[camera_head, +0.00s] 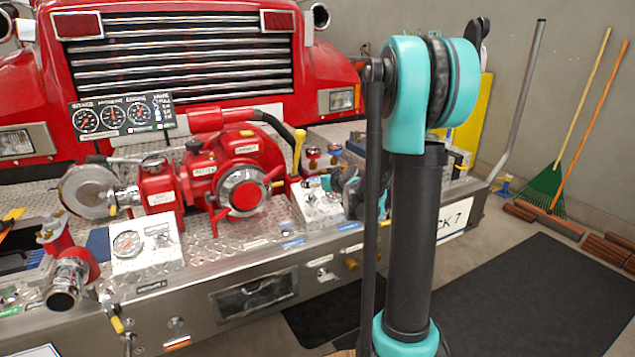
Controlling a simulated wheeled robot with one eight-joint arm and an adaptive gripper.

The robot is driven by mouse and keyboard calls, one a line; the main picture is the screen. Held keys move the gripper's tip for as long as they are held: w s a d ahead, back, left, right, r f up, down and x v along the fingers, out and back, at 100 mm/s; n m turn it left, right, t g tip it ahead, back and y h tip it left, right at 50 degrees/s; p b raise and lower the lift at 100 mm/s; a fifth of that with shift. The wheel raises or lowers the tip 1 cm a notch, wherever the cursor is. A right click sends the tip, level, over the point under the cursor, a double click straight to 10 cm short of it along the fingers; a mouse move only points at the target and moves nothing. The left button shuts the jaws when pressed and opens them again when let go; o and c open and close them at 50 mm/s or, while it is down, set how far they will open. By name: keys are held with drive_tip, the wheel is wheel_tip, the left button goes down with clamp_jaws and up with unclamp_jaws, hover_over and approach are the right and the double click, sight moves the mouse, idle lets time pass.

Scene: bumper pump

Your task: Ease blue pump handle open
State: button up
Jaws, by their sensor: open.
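A small blue piece (326,183) shows at the right edge of the right-hand white gauge panel (315,204) on the bumper. It may be the blue pump handle, but it is too small and too covered to tell its angle. My gripper (342,186) is open and low over the bumper deck, just right of that panel. It is mostly hidden behind my own arm, and its fingertips are not clear. It looks close beside the blue piece; I cannot tell whether they touch.
The red pump (240,180) stands left of the panel. A yellow-topped lever (299,150) rises behind it. A left gauge panel (145,245) and red valve (65,275) are farther left.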

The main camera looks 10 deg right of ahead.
drive_tip(key=v, duration=1.1)
idle(0.4)
drive_tip(key=s+a+f+m+g+h, duration=0.1)
drive_tip(key=s+f+g, duration=0.2)
drive_tip(key=s+f, duration=0.4)
drive_tip(key=s+a+f+m+g+h, duration=0.1)
drive_tip(key=s+f+g, duration=0.3)
drive_tip(key=s, duration=1)
wheel_tip(320, 180, down, 3)
drive_tip(key=shift+a+f, duration=0.25)
drive_tip(key=shift+a, duration=0.4)
drive_tip(key=s+d+f, duration=0.1)
drive_tip(key=s, duration=0.1)
drive_tip(key=s+d+f+m+g+h, duration=0.1)
drive_tip(key=s, duration=0.1)
drive_tip(key=s+d+f+h, duration=0.1)
drive_tip(key=s, duration=0.2)
drive_tip(key=shift+s+f+m+g, duration=0.1)
drive_tip(key=shift+f+m+g, duration=0.2)
drive_tip(key=shift+g, duration=0.1)
drive_tip(key=shift+c, duration=0.2)
